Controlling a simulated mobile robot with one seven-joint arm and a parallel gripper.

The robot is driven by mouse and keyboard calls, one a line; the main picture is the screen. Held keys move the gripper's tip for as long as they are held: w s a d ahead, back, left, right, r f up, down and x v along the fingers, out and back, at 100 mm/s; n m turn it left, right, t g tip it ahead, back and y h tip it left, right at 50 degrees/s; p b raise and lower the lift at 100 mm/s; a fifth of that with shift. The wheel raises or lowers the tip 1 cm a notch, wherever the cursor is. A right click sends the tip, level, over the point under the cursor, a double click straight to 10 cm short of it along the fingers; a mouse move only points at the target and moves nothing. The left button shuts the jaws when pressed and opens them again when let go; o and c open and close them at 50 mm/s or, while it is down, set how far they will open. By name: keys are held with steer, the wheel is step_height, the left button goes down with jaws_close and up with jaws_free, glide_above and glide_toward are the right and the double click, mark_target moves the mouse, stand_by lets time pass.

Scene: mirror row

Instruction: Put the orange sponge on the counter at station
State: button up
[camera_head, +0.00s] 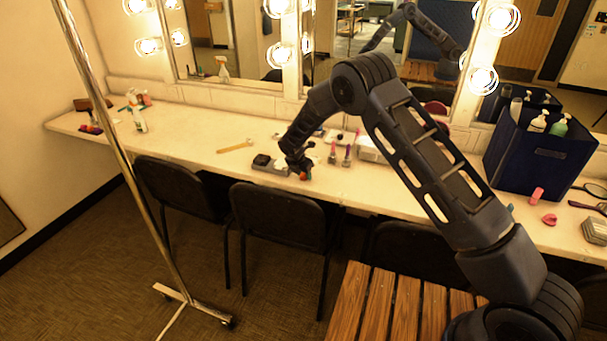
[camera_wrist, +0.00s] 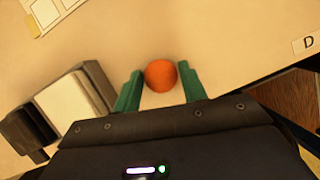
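The orange sponge (camera_wrist: 160,75) is small and round and lies between the fingertips in the wrist view. My gripper (camera_wrist: 161,72) has green fingers, one on either side of the sponge, with what look like thin gaps. It looks open rather than clamped, though contact is hard to judge. In the head view my gripper (camera_head: 301,173) is low at the counter's front edge, and a bit of orange sponge (camera_head: 304,177) shows below it. The pale counter (camera_head: 205,140) runs along the mirrors. A label with the letter D (camera_wrist: 308,43) is near its edge in the wrist view.
A grey and black box (camera_head: 270,163) sits just left of my gripper. Two upright pink-and-grey items (camera_head: 346,155) stand to the right. A blue bin of bottles (camera_head: 535,155) stands farther right. Black chairs (camera_head: 280,215) and a slatted bench (camera_head: 385,305) are in front.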

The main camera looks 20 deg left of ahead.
steer(key=shift+o, duration=1.1)
steer(key=shift+r, duration=0.2)
steer(key=v, duration=1.2)
